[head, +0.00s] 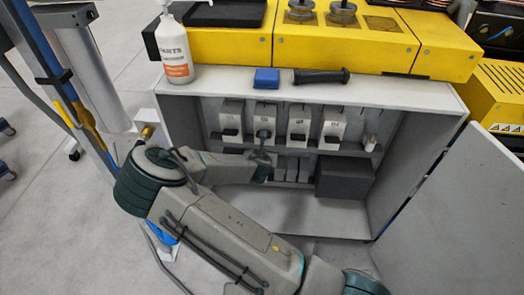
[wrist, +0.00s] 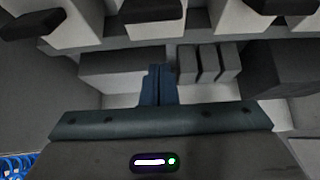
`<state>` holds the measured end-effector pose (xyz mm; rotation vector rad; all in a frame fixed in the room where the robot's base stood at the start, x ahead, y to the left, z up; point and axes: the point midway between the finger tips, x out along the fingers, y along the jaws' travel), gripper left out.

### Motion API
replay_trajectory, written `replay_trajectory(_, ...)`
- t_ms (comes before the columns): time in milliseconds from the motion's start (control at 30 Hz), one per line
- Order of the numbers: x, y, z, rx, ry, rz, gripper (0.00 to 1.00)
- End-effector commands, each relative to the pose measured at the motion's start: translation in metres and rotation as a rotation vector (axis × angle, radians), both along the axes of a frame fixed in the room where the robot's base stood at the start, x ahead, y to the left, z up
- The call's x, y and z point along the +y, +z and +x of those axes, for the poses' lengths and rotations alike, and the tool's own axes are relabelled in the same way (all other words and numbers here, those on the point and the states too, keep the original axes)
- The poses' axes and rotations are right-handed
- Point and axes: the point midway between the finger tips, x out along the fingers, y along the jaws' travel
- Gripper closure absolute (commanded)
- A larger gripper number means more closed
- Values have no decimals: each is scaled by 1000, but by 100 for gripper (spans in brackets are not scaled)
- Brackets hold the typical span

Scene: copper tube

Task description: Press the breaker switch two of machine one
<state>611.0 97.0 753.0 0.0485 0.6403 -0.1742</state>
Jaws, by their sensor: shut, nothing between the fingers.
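A row of white breaker boxes with black levers sits on a shelf in the open cabinet. The second breaker from the left (head: 265,112) has its lever (head: 263,134) jutting out; the numbers are too small to read. My gripper (head: 263,154) is shut and empty, just below that lever. In the wrist view my closed blue fingers (wrist: 157,72) point at the space under the shelf, below a white breaker (wrist: 140,10). Whether the fingertips touch anything cannot be told.
Small grey blocks (wrist: 208,63) and a dark box (head: 343,178) stand below the shelf. The cabinet's left wall (head: 180,140) is beside my arm, and its door (head: 450,210) hangs open at right.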

Motion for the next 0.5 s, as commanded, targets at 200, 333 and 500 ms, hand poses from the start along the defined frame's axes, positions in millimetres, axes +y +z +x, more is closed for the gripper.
replay_trajectory(200,9,42,-36,-4,3,7,100)
replay_trajectory(333,11,56,-49,-3,1,7,100)
replay_trajectory(500,12,65,-59,-3,1,5,100)
